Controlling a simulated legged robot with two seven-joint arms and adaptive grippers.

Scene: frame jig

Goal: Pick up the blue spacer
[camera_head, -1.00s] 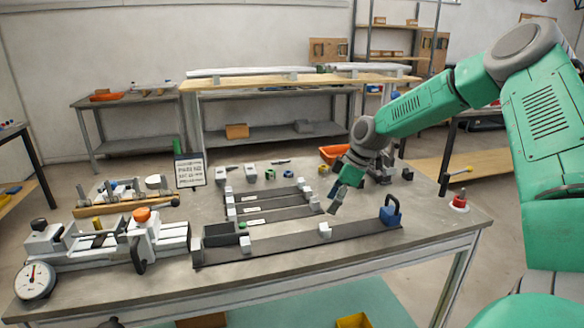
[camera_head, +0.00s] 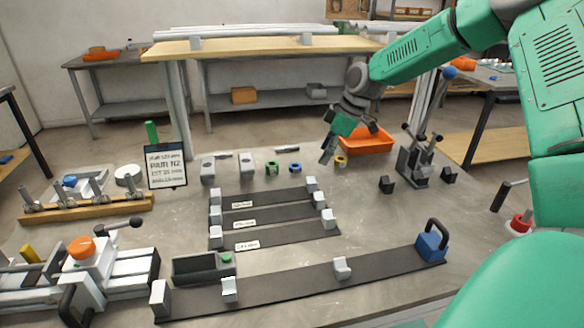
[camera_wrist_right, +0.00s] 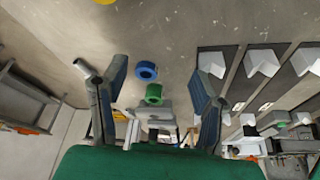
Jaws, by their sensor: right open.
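The blue spacer (camera_head: 295,167) is a small ring on the grey table, between the green spacer (camera_head: 272,168) and the yellow spacer (camera_head: 341,160). My right gripper (camera_head: 327,153) is above the table, right of the blue spacer and close to the yellow one in the head view. It is open and empty. In the right wrist view the blue spacer (camera_wrist_right: 145,70) and the green spacer (camera_wrist_right: 153,93) appear between the spread fingers of my right gripper (camera_wrist_right: 157,78), apart from them. The yellow spacer (camera_wrist_right: 105,2) is cut by the top edge there. My left gripper is not seen.
An orange bin (camera_head: 368,143) and a grey clamp fixture (camera_head: 414,160) stand right of the gripper. Dark strips with white blocks (camera_head: 262,219) lie in front of the spacers. A sign (camera_head: 166,165) stands at left. A blue block with a handle (camera_head: 431,245) sits front right.

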